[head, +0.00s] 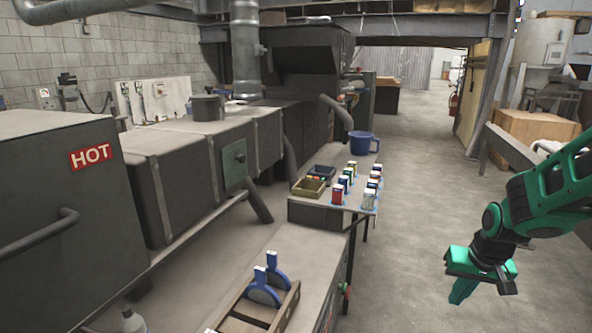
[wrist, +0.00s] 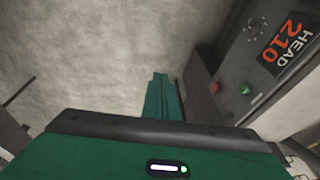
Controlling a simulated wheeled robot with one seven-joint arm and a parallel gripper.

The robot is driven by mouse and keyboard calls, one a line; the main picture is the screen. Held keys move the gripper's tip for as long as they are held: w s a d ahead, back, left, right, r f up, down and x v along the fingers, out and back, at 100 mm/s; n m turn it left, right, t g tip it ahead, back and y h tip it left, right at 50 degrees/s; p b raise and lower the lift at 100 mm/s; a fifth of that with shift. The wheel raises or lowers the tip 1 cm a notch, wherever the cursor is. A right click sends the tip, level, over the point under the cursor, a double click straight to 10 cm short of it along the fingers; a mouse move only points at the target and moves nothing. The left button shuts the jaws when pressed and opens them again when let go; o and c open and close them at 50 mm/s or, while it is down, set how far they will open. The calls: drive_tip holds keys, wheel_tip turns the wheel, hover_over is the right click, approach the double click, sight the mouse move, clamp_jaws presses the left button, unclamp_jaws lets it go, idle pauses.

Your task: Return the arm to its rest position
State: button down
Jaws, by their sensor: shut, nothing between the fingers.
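My arm (head: 545,200), green and black, reaches in from the right edge of the head view. My gripper (head: 461,291) hangs from it, pointing down over the open concrete floor. It is shut and empty, clear of the bench and everything on it. In the wrist view the green fingers of my gripper (wrist: 158,95) are together above bare floor, with nothing between them.
A bench (head: 308,258) left of my gripper carries a wooden rack (head: 292,300) with blue-handled discs. A dark HEAD 210 panel (wrist: 245,75) is beside the fingers. The right aisle floor is free.

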drive_tip(key=s+d+r+m+g, duration=0.1)
drive_tip(key=s+r, duration=0.3)
drive_tip(key=s, duration=0.8)
drive_tip(key=s+d+r+m+g, duration=0.1)
drive_tip(key=s+r, duration=0.3)
drive_tip(key=s, duration=0.8)
drive_tip(key=shift+r+m+g, duration=0.2)
drive_tip(key=shift+m+g, duration=0.3)
drive_tip(key=shift+d, duration=0.1)
drive_tip(key=shift+w+f, duration=0.25)
drive_tip(key=shift+w, duration=0.4)
